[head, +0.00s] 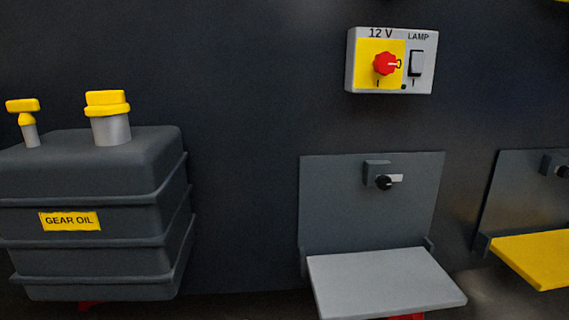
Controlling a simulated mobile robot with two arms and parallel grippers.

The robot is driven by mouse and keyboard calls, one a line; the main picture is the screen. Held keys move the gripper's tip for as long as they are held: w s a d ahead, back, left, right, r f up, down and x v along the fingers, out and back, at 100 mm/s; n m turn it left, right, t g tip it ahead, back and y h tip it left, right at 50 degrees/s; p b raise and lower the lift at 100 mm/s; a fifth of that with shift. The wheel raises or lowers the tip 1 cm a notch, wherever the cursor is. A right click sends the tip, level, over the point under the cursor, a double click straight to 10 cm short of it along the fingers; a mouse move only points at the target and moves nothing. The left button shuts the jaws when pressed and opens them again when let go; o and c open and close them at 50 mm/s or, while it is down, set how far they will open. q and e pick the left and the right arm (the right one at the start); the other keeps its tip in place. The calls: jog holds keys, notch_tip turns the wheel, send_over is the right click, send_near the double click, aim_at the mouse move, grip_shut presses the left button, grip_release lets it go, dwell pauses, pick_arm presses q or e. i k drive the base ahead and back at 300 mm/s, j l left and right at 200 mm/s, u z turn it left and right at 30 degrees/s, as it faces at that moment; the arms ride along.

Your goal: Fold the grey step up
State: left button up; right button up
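The grey step (385,282) is a flat light-grey plate in the lower middle right of the head view. It is folded down and sticks out roughly level from the foot of a dark grey back plate (335,205). Brackets show at its two rear corners. A small latch (384,182) with a black knob and a light lever pointing right sits near the top of the back plate. Something red shows under the step's front edge, too little of it to tell what. Neither of my grippers is in view.
A yellow step (540,258), also down, is at the right edge. A dark gear oil tank (90,270) with yellow caps stands at left. A switch box (422,84) with a red knob and lamp switch is above. The wall (245,170) between tank and grey step is bare.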

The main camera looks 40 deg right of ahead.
aim_at(360, 286)
jog(key=z, duration=0.45)
jog(key=k+l+z, duration=0.1)
jog(key=z, duration=0.75)
jog(key=k+l+z, duration=0.1)
jog(key=z, duration=0.35)
